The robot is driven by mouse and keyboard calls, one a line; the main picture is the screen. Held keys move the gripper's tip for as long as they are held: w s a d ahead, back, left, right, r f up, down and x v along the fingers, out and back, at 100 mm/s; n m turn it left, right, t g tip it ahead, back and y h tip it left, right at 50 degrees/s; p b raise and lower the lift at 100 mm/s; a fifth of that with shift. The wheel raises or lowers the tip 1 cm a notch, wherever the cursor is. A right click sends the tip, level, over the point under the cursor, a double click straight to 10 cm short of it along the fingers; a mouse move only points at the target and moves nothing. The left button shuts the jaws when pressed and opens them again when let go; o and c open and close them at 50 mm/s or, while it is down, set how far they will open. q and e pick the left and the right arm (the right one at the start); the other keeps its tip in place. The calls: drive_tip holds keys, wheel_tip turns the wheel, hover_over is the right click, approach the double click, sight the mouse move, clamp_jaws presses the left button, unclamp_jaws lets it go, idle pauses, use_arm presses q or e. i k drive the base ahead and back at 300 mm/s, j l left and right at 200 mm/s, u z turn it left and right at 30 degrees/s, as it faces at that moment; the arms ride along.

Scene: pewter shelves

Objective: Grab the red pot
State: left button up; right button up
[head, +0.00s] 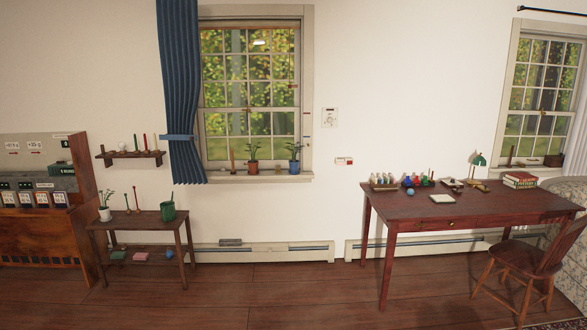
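A small reddish-brown pot (252,167) with a green plant stands upright on the window sill (225,178), left of a blue pot (294,166) that also holds a plant. It is the only plant pot of a reddish colour that I can make out. Neither of my grippers is in view, and nothing is seen touching the pot.
A low wooden shelf table (133,220) left of the window holds a white pot (105,214) and a green container (168,211). A blue curtain (180,90) hangs left of the sill. A desk (460,208) and chair (535,255) stand right. Floor below the window looks clear.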

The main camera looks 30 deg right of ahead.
sight(252, 164)
drive_tip(key=i+l+z, duration=0.3)
drive_tip(key=i, duration=0.4)
drive_tip(key=i+l+z, duration=0.35)
drive_tip(key=i, duration=0.4)
drive_tip(key=i+z, duration=0.3)
drive_tip(key=i, duration=2.15)
